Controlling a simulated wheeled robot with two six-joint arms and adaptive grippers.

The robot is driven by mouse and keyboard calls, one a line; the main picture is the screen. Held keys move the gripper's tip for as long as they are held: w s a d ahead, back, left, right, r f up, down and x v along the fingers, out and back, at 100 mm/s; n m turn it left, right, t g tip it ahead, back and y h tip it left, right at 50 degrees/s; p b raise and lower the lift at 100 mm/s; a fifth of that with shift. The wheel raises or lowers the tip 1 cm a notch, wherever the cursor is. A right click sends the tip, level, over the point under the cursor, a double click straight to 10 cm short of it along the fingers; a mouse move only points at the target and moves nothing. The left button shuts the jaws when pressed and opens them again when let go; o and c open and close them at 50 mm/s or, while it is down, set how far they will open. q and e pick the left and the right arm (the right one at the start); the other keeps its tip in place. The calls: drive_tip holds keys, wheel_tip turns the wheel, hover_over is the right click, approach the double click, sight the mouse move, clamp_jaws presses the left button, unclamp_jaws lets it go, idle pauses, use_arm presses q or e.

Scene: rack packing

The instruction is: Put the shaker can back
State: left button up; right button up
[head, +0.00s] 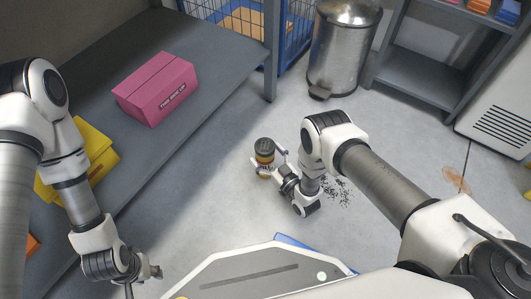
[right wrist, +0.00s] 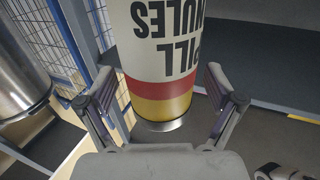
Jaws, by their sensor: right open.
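The shaker can (head: 264,158) is a small can with a dark lid and a label with red and yellow bands. It shows near the middle of the head view; I cannot tell whether it touches the floor. My right gripper (head: 274,162) is open beside it, its fingers reaching to either side. In the right wrist view the can (right wrist: 165,60) fills the upper middle between the spread fingers, its lettering upside down, with gaps at its lower part. My left gripper (head: 142,282) is at the bottom left of the head view, fingers apart and empty.
A grey shelf (head: 205,75) at left carries a pink box (head: 155,88) and a yellow box (head: 90,150). A blue wire cage (head: 298,30) and a metal bin (head: 343,50) stand behind. Dark granules (head: 338,190) lie on the floor beside my right arm. A grey rack (head: 420,75) stands at upper right.

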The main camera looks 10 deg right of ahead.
drive_tip(key=s+d+m+g+h+p, duration=0.2)
drive_tip(key=s+d+g+h+p, duration=0.25)
drive_tip(key=s+d+g, duration=0.6)
drive_tip(key=s+d+r+m+g+h, duration=0.1)
drive_tip(key=s+r+g, duration=0.2)
drive_tip(key=s, duration=0.7)
drive_tip(key=s+d+r+m+g+h, duration=0.1)
drive_tip(key=s+r+g, duration=0.2)
drive_tip(key=s+r, duration=0.4)
drive_tip(key=s, duration=0.4)
drive_tip(key=shift+d+m+p, duration=0.25)
drive_tip(key=shift+m+p, duration=0.05)
drive_tip(key=shift+m, duration=0.1)
